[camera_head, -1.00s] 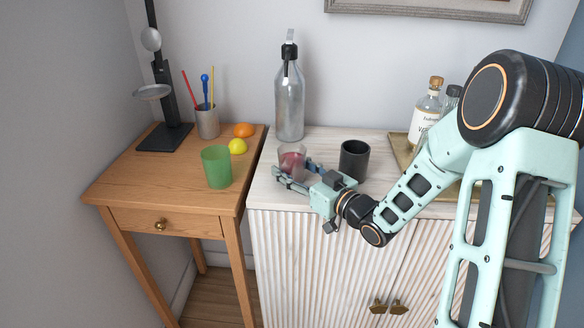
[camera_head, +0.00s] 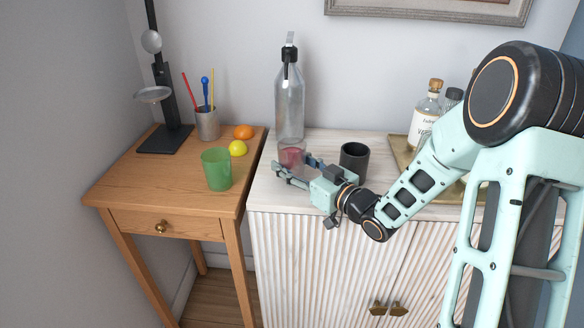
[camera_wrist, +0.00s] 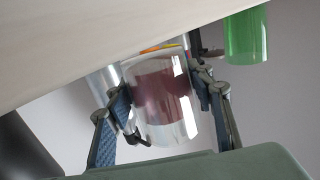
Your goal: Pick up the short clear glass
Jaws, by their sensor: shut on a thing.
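The short clear glass (camera_head: 291,153) has a dark red content or tint in its lower part. It is at the front left of the white cabinet top, and my gripper (camera_head: 292,165) reaches it from the front right. In the wrist view the glass (camera_wrist: 165,112) sits between the two blue-grey fingers (camera_wrist: 162,95), which press on opposite sides of it. It seems a little above the cabinet top, though the gap under it is hard to see. The fingers hide part of its lower side in the head view.
A black cup (camera_head: 354,160) stands right beside my gripper. A tall clear bottle (camera_head: 290,105) stands behind the glass. A tray (camera_head: 400,150) with bottles is at the right. A green cup (camera_head: 217,170) stands on the wooden table (camera_head: 150,185) at the left.

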